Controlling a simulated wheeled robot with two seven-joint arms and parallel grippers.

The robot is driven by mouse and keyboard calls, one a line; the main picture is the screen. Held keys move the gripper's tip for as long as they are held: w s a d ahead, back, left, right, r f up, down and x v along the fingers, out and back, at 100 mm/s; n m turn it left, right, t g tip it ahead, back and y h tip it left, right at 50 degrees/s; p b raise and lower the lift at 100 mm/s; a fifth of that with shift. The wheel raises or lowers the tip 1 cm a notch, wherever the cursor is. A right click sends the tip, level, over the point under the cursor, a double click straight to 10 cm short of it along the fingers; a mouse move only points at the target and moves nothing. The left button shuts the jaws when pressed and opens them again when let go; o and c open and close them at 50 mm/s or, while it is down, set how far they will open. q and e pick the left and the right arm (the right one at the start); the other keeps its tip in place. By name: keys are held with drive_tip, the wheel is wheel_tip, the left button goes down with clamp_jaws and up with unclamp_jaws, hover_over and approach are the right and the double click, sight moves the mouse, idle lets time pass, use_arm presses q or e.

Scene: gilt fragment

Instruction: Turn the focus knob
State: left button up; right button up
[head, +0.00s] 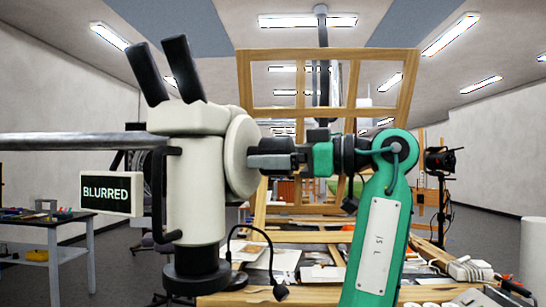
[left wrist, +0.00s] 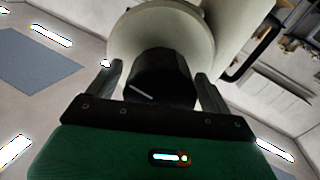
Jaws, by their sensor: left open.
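A cream microscope (head: 196,200) with two black eyepieces stands left of centre in the head view. A small display (head: 107,193) beside it reads "BLURRED". The black focus knob (left wrist: 160,82) sits on the microscope's round cream side housing (left wrist: 150,32) and carries a white pointer line. In the head view the knob (head: 278,146) is partly hidden by a grey finger. My left gripper (head: 258,158), on a green arm, reaches the knob from the right. In the left wrist view, my left gripper (left wrist: 158,76) is open, with one finger on each side of the knob. My right gripper is not visible.
A grey horizontal boom (head: 75,140) runs to the microscope from the left. A wooden frame (head: 404,90) stands behind. A cluttered bench (head: 330,236) lies below and behind. A thin black gooseneck (head: 268,245) rises right of the microscope's base. A side table (head: 50,252) is at far left.

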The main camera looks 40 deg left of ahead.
use_arm(q)
drive_tip(key=shift+a, duration=0.15)
drive_tip(key=c, duration=1)
drive_tip(key=shift+m, duration=0.3)
drive_tip(key=shift+m+p, duration=0.4)
drive_tip(key=shift+m, duration=0.2)
drive_tip(key=shift+m+p, duration=0.35)
drive_tip(key=shift+m, duration=1.45)
drive_tip(key=shift+m+p, duration=0.3)
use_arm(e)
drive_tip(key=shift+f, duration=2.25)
